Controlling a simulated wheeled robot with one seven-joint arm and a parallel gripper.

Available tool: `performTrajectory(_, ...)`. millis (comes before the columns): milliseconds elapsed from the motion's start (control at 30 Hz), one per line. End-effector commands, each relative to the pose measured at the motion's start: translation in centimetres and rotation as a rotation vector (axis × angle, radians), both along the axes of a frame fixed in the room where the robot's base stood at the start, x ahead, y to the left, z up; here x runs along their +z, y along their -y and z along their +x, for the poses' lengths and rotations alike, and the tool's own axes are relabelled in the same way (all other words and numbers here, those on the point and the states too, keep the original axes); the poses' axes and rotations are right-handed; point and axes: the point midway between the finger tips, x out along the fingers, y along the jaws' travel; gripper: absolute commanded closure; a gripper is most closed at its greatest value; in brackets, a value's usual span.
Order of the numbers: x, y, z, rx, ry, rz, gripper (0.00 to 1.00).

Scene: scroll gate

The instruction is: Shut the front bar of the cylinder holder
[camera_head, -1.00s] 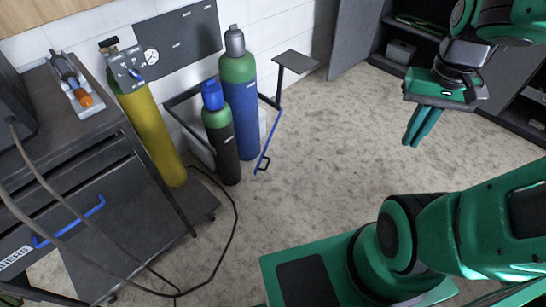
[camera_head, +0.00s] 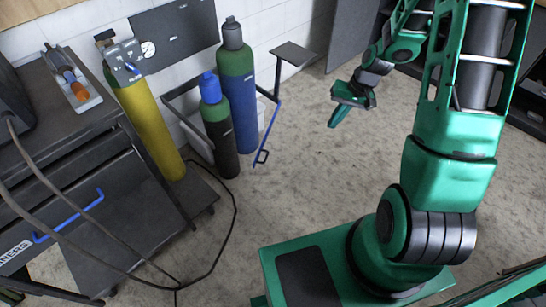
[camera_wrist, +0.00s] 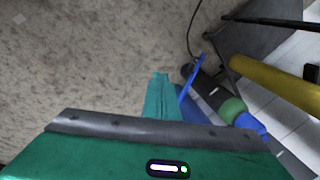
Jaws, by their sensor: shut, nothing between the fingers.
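The cylinder holder (camera_head: 181,98) is a dark frame against the wall, around a tall blue cylinder (camera_head: 242,115) with a green shoulder and a shorter black one (camera_head: 224,155) with a blue cap. Its front bar (camera_head: 269,136) is blue with a small loop handle at its free end. It stands swung out from the holder's right side, leaving the front open. My gripper (camera_head: 336,122) is shut and empty, to the right of the bar with a gap. In the wrist view the fingers (camera_wrist: 160,80) point toward the floor, and the bar (camera_wrist: 190,78) shows just right of them.
A yellow cylinder (camera_head: 150,125) stands left of the holder, beside a dark workbench (camera_head: 75,130). A hose (camera_head: 232,215) loops on the floor. A small flat plate on a post (camera_head: 294,53) rises right of the holder. The floor around my gripper is clear.

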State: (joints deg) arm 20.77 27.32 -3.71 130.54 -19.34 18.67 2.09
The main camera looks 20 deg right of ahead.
Motion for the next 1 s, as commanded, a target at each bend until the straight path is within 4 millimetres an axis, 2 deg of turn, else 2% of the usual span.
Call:
performTrajectory(33,-1.8,-0.5,0.7,-0.004,0.003,0.027,1.00)
performTrajectory(300,-9.6,-3.6,4.1,-0.048,0.057,0.169,1.00)
performTrajectory(600,-17.7,-7.2,6.3,-0.150,0.113,0.328,1.00)
performTrajectory(800,-20.6,-8.7,6.9,-0.206,0.138,0.391,1.00)
performTrajectory(1000,-21.5,-9.3,7.2,-0.220,0.144,0.406,1.00)
